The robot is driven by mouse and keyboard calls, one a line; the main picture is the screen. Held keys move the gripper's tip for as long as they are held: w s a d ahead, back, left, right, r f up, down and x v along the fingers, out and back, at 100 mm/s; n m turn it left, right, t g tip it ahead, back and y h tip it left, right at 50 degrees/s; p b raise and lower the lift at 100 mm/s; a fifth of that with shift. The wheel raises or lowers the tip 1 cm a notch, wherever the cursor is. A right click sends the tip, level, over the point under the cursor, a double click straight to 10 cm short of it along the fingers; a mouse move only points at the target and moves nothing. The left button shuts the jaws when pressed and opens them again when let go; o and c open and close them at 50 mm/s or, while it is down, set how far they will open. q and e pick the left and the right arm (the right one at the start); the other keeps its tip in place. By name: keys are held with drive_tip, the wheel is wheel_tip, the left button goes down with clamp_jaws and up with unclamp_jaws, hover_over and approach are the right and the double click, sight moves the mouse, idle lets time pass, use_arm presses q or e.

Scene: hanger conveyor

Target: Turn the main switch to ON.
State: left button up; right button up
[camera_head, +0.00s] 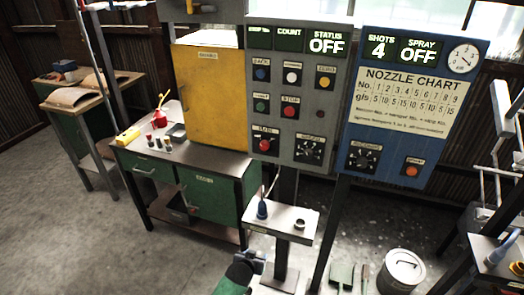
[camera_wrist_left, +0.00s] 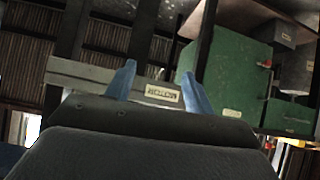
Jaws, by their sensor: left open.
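The grey control panel (camera_head: 296,95) stands right of centre in the head view. Its status display (camera_head: 327,42) reads OFF. Its bottom row has a red control (camera_head: 264,146) on the left and a black dial (camera_head: 309,150) on the right. Their labels are too small to read surely, so I cannot tell which control is the main switch. My left gripper (camera_head: 256,258) is low in the head view, below the panel and apart from it. In the wrist view its two blue fingers (camera_wrist_left: 160,82) are spread and empty. My right gripper is out of view.
A blue nozzle panel (camera_head: 402,108) stands at right. A yellow cabinet (camera_head: 209,98) and green workbench (camera_head: 212,195) stand left. Floor at lower left is clear.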

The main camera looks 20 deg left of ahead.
use_arm(q)
drive_tip(key=w+a+r+t, duration=0.1)
drive_tip(key=w+r+t, duration=0.15)
drive_tip(key=r, duration=0.55)
drive_tip(key=w+r+t, duration=0.1)
drive_tip(key=w+r, duration=0.3)
drive_tip(key=r, duration=0.4)
drive_tip(key=n+t, duration=0.2)
drive_tip(key=t, duration=0.2)
approach(264, 147)
drive_tip(key=w, duration=0.2)
drive_tip(key=shift+y, duration=0.3)
drive_tip(key=w+p, duration=0.1)
drive_tip(key=w, duration=0.3)
drive_tip(key=shift+p, duration=0.4)
drive_tip(key=shift+w+f+p, duration=0.1)
drive_tip(key=shift+w+p, duration=0.25)
drive_tip(key=shift+w, duration=0.85)
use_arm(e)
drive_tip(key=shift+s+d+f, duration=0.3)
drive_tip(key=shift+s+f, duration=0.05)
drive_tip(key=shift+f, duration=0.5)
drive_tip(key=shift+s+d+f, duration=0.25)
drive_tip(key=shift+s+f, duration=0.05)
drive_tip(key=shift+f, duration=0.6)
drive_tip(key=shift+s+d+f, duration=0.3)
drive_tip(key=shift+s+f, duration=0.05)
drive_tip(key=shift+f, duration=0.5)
